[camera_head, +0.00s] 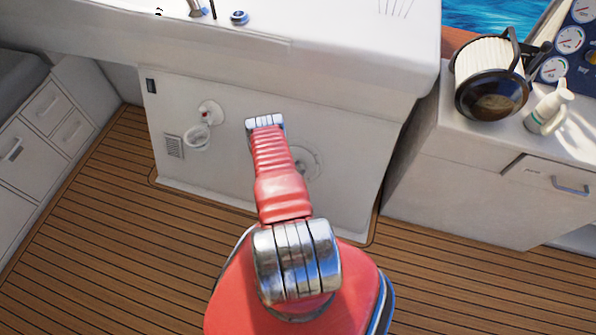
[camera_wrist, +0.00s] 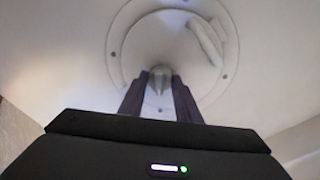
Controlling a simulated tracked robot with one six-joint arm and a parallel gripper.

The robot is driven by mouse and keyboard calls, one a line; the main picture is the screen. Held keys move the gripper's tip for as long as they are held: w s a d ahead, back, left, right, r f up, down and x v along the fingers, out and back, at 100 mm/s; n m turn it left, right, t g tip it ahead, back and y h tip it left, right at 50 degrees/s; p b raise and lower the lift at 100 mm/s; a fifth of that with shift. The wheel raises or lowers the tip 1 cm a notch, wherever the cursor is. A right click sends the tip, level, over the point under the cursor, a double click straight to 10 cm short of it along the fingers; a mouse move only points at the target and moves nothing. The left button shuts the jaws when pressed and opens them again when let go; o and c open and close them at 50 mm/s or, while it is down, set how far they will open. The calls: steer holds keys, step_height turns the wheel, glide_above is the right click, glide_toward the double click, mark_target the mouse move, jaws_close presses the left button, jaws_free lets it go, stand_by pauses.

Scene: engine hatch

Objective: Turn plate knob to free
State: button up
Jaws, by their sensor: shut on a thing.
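In the wrist view, the pale round plate (camera_wrist: 140,45) faces me on a white panel, with several small screws around its rim. A grey knob (camera_wrist: 160,74) stands at its middle. The two dark fingers of my gripper (camera_wrist: 160,86) are shut on the knob, one on each side. A white bar-like piece (camera_wrist: 207,42) lies at the plate's upper right, tilted. In the head view the plate (camera_head: 312,163) shows only in part behind my red arm. The knob and my gripper are hidden there.
The plate is on a white cabinet front (camera_head: 345,190). A white fitting with a looped hose (camera_head: 199,136) and a vent grille (camera_head: 173,146) are left of my arm. At right, a counter carries a ribbed filter (camera_head: 488,70) and a bottle (camera_head: 549,108). The plank floor (camera_head: 110,230) is clear.

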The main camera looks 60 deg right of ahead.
steer(key=shift+s+f+m+y, duration=0.1)
steer(key=shift+s+m+y, duration=0.1)
steer(key=shift+m, duration=2.3)
steer(key=shift+s+m+y, duration=0.1)
steer(key=shift+s+m, duration=0.1)
steer(key=shift+m, duration=2.3)
steer(key=o, duration=1.1)
steer(key=shift+w+t, duration=0.15)
steer(key=shift+t, duration=0.15)
steer(key=shift+c, duration=0.2)
steer(key=v, duration=1.3)
steer(key=shift+a, duration=0.35)
